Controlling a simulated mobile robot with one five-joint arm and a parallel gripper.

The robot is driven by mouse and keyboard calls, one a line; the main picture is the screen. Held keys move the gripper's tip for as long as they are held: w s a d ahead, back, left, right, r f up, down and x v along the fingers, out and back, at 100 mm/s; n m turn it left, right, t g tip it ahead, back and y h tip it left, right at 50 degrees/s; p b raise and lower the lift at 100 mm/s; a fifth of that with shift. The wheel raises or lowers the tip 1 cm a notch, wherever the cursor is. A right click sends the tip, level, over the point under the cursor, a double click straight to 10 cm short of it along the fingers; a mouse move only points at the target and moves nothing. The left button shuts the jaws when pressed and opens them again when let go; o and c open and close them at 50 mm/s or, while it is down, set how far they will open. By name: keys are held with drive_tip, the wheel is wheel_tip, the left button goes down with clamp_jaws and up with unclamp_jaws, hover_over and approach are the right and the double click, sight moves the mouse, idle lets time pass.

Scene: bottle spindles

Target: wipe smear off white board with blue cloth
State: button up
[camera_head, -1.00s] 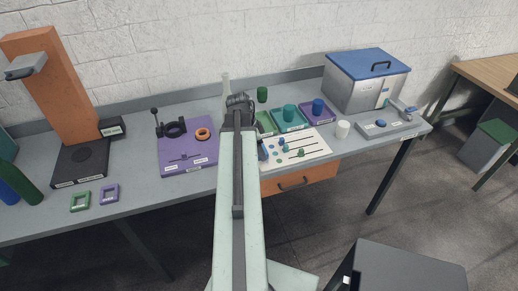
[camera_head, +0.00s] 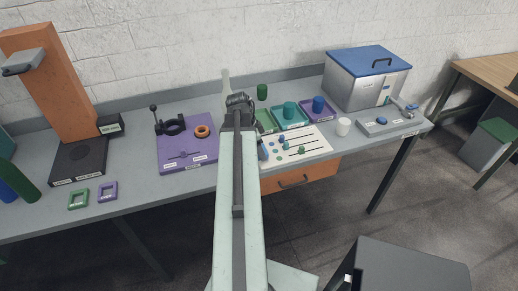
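A white board (camera_head: 318,151) lies flat on the grey bench, right of my arm. It bears dark lines and several small green and blue pieces; I cannot make out a smear on it. A small blue item (camera_head: 263,150) shows at the board's left edge beside my arm; I cannot tell whether it is the cloth. Another small blue piece (camera_head: 412,107) is at the right end of the bench. My gripper (camera_head: 239,100) is above the bench, left of the board. It is seen from behind, and its fingers and anything in them are hidden.
Behind the board are green, teal and purple trays (camera_head: 290,125) with cylinders. A purple fixture board (camera_head: 188,158) is left of my arm.

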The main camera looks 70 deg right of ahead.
sight(268, 149)
drive_tip(key=shift+f+b, duration=0.65)
drive_tip(key=shift+f, duration=0.1)
drive_tip(key=shift+d, duration=0.1)
drive_tip(key=shift+s+d, duration=0.6)
drive_tip(key=shift+s, duration=0.2)
drive_tip(key=shift+s+d, duration=0.6)
drive_tip(key=shift+s, duration=0.2)
drive_tip(key=shift+w+d, duration=0.6)
drive_tip(key=shift+d, duration=0.05)
drive_tip(key=shift+w+a, duration=0.65)
drive_tip(key=shift+w, duration=0.2)
drive_tip(key=shift+w+a, duration=0.65)
drive_tip(key=shift+w, duration=0.15)
drive_tip(key=shift+w+d+r, duration=0.1)
drive_tip(key=shift+w+d, duration=0.45)
drive_tip(key=shift+d, duration=0.3)
drive_tip(key=shift+s+d, duration=0.6)
drive_tip(key=shift+s, duration=0.25)
drive_tip(key=shift+s+d, duration=0.6)
drive_tip(key=shift+s, duration=0.2)
